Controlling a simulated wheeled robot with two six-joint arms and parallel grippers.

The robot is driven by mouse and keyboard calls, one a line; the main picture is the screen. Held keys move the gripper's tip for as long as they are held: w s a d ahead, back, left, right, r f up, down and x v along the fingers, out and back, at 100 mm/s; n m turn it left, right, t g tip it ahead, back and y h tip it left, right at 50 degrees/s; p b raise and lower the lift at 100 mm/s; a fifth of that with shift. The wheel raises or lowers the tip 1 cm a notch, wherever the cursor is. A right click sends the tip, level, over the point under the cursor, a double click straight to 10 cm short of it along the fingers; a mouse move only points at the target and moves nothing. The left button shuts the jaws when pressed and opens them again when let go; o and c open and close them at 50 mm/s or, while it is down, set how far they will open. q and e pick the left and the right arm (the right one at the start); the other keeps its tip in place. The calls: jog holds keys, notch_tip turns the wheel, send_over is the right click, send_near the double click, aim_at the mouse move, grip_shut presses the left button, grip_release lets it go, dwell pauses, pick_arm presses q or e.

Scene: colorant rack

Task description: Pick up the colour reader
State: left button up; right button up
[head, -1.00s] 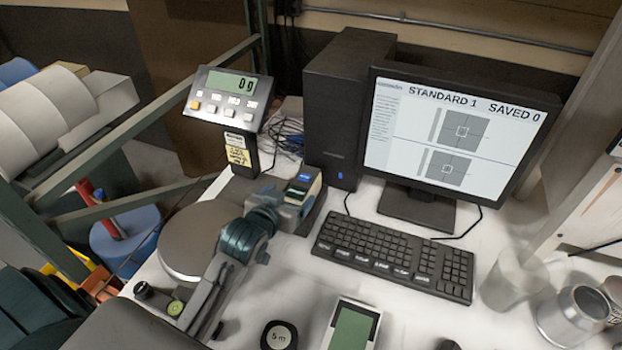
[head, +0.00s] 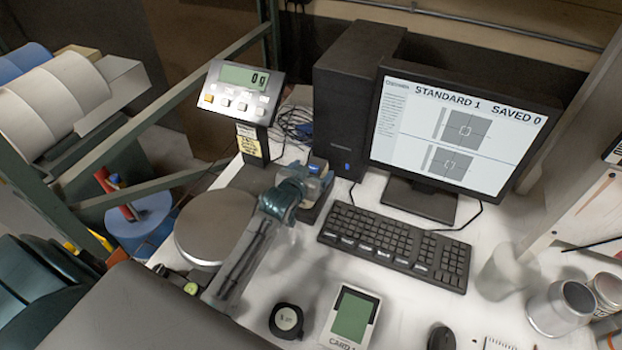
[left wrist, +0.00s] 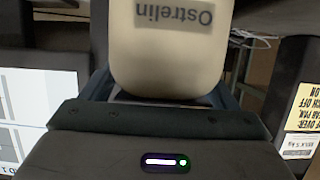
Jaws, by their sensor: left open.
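The colour reader appears to be the pale device with a small blue screen (head: 318,166), standing on a dark base in front of the computer tower. In the left wrist view its rounded cream body (left wrist: 162,50), lettered "Ostrelin", fills the space between the fingers. My left gripper (head: 312,186) is open around or right beside it; the arm hides much of the device in the head view. I cannot tell whether the fingers touch it. My right gripper is not in view.
A scale pan (head: 212,225) and its display (head: 240,92) stand to the left. The computer tower (head: 350,100), monitor (head: 460,130) and keyboard (head: 395,245) are behind and right. A card with a green panel (head: 351,318) and a round black tape (head: 286,320) lie in front.

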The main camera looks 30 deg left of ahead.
pick_arm(q)
jog(key=shift+r, duration=0.1)
jog(key=c, duration=1.5)
jog(key=shift+c, duration=0.2)
